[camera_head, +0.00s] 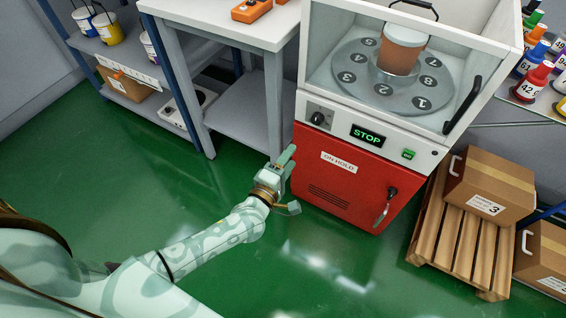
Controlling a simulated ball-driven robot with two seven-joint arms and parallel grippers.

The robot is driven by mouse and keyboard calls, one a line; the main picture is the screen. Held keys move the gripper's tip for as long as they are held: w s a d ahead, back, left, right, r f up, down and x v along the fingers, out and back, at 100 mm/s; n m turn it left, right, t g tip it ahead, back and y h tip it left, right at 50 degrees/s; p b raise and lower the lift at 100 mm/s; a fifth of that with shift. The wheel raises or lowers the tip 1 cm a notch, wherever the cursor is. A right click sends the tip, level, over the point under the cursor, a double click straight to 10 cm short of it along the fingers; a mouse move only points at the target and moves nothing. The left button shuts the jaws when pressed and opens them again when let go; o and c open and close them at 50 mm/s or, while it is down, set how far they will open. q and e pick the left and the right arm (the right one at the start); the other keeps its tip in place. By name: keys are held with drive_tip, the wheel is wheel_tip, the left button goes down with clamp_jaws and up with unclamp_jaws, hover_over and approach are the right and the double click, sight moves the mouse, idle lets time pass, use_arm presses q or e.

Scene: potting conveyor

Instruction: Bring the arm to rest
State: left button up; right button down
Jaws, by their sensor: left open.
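My left arm comes in from the lower left, stretched out low over the green floor. My left gripper (289,168) is open, with nothing seen between its fingers. It is in front of the left edge of the red cabinet door (340,185), and I cannot tell whether it touches it. My right gripper is not in view.
A machine with a numbered turntable (347,80) holds a brown pot (402,50); its display (367,135) reads STOP. A white table (225,18) stands left. Cartons (492,180) and a wooden pallet (462,245) are at right. The floor (330,275) in front is clear.

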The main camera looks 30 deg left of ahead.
use_arm(q)
drive_tip(key=shift+s, duration=0.8)
